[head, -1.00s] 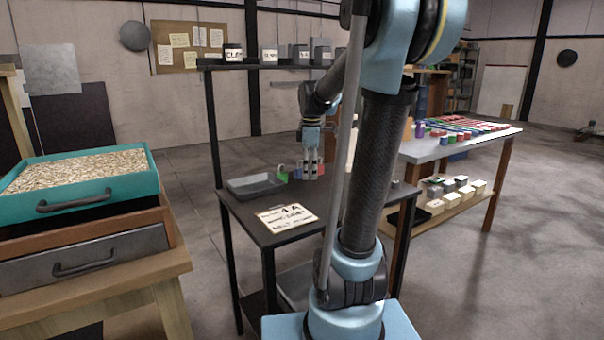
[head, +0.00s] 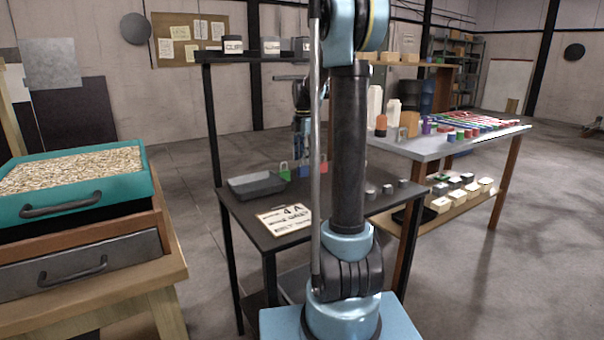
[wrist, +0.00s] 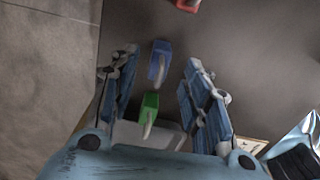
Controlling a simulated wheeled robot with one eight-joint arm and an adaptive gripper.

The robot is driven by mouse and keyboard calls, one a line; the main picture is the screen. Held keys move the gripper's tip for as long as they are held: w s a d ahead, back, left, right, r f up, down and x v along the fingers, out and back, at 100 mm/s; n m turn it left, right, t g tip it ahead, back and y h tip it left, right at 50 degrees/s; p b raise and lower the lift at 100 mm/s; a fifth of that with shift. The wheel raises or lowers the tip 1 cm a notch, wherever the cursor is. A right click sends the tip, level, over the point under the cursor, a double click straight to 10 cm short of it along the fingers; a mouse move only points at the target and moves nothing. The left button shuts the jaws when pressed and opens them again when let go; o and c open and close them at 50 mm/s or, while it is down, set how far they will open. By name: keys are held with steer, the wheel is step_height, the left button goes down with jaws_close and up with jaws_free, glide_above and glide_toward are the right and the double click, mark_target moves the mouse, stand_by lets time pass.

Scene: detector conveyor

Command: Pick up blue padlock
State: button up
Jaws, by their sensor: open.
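The blue padlock (wrist: 158,62) lies in the wrist view between the spread fingers of my gripper (wrist: 160,70), near their tips, with its pale shackle pointing down the picture. My gripper is open and holds nothing. In the head view the blue padlock (head: 304,171) is on the dark table just below my gripper (head: 302,155), partly hidden by my arm. The green padlock (wrist: 150,106) is close to the blue one, deeper between the fingers in the wrist view. The red padlock (wrist: 187,4) is cut off at the top edge.
A grey tray (head: 257,186) stands left of the padlocks, and a paper sign (head: 285,219) lies at the table's front. A shelf (head: 262,57) with labelled containers runs behind. Small grey blocks (head: 388,189) sit to the right. My arm hides part of the table.

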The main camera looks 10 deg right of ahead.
mark_target(303, 166)
steer(key=shift+a+f, duration=0.15)
steer(key=shift+f, duration=2.4)
jaws_close()
